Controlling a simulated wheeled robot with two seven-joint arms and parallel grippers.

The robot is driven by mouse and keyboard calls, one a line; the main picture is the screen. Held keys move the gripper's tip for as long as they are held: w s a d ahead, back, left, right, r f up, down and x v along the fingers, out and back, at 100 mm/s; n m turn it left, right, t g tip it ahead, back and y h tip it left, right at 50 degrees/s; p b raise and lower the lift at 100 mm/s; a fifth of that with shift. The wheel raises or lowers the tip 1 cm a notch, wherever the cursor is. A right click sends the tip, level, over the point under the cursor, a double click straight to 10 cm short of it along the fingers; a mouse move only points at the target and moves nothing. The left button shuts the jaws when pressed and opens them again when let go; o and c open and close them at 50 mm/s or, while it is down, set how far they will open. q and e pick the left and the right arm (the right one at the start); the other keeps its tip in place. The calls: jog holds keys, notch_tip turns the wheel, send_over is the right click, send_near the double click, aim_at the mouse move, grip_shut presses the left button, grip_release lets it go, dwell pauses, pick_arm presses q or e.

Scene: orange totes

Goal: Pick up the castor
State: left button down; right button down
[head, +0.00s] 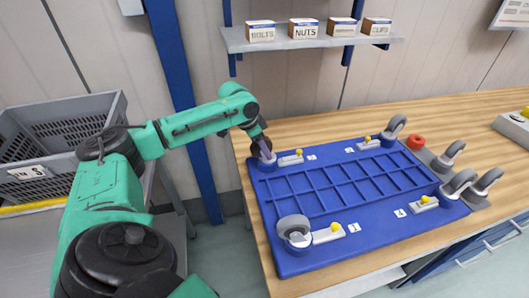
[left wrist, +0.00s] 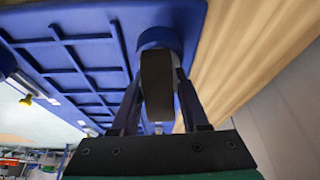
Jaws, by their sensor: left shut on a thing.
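My left gripper (head: 263,146) reaches down to the back left corner of the blue board (head: 318,215). In the left wrist view its two fingers (left wrist: 157,105) are closed on both sides of a dark castor wheel (left wrist: 157,82). The castor sits at a round blue seat at the board's corner; I cannot tell whether it is lifted. Another castor (head: 293,229) stands at the front left corner, one (head: 396,126) at the back right and one (head: 458,184) at the front right. My right gripper is not in view.
Yellow-knobbed clamps (head: 328,233) sit near the castors. A shelf (head: 310,41) with small boxes hangs behind. A grey crate (head: 45,135) stands left.

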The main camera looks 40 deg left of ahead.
pick_arm(q)
jog(key=shift+r, duration=0.15)
notch_tip(320, 180, up, 20)
dwell(0.7)
